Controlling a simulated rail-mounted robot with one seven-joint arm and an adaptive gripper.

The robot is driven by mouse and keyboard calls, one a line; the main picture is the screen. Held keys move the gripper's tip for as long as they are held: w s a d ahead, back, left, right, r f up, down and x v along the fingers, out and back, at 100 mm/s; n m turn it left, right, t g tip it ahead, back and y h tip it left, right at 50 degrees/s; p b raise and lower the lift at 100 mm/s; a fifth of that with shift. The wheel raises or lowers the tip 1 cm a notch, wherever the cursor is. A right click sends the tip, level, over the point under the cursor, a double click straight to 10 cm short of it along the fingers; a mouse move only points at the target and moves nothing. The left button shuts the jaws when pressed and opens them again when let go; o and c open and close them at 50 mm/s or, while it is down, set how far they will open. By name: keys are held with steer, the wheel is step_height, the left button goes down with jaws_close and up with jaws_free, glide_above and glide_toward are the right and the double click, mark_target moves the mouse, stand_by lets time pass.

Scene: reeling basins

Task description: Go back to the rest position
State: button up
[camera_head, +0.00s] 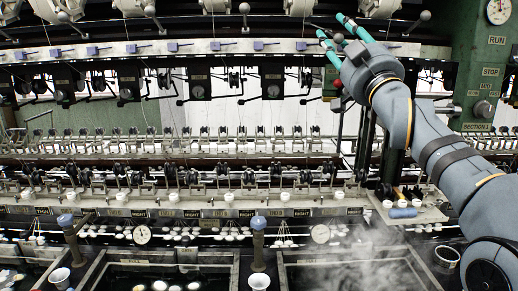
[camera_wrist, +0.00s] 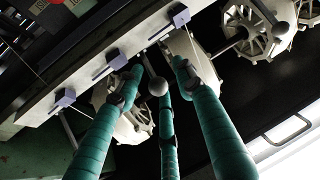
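My gripper (camera_head: 331,31) has teal-wrapped fingers and is raised at the upper right in the head view, pointing up and left toward the top of the reeling machine. In the wrist view my gripper (camera_wrist: 157,67) has its fingers spread apart with nothing held between them. A grey ball knob on a lever (camera_wrist: 158,87) shows between the fingers, with no clear contact. In the head view a ball knob (camera_head: 338,38) appears close beside the fingers. How far the knob is from the fingers in depth cannot be told.
White reels (camera_wrist: 255,28) and a pale rail with purple clips (camera_wrist: 110,65) lie close around my fingertips. A green column (camera_head: 484,75) with a gauge stands right of my arm. Basins (camera_head: 345,262) with steam lie below, and a small tray with spools (camera_head: 430,214) sits beneath my arm.

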steer(key=r+p, duration=0.1)
steer(key=p, duration=0.1)
steer(key=r+g+p, duration=0.1)
steer(key=p, duration=0.1)
steer(key=shift+s+d+r, duration=0.1)
steer(key=shift+s+r, duration=0.2)
steer(key=shift+r, duration=0.1)
steer(key=p, duration=0.1)
steer(key=h+p, duration=0.1)
steer(key=shift+w+r+m+g+p, duration=0.2)
steer(key=shift+m+g+p, duration=0.1)
steer(key=shift+g+p, duration=0.1)
steer(key=r+g+p, duration=0.1)
steer(key=p, duration=0.4)
steer(key=shift+w+r+g+p, duration=0.1)
steer(key=shift+g+p, duration=0.3)
steer(key=shift+p, duration=0.6)
steer(key=shift+m+p, duration=0.3)
steer(key=shift+f, duration=0.2)
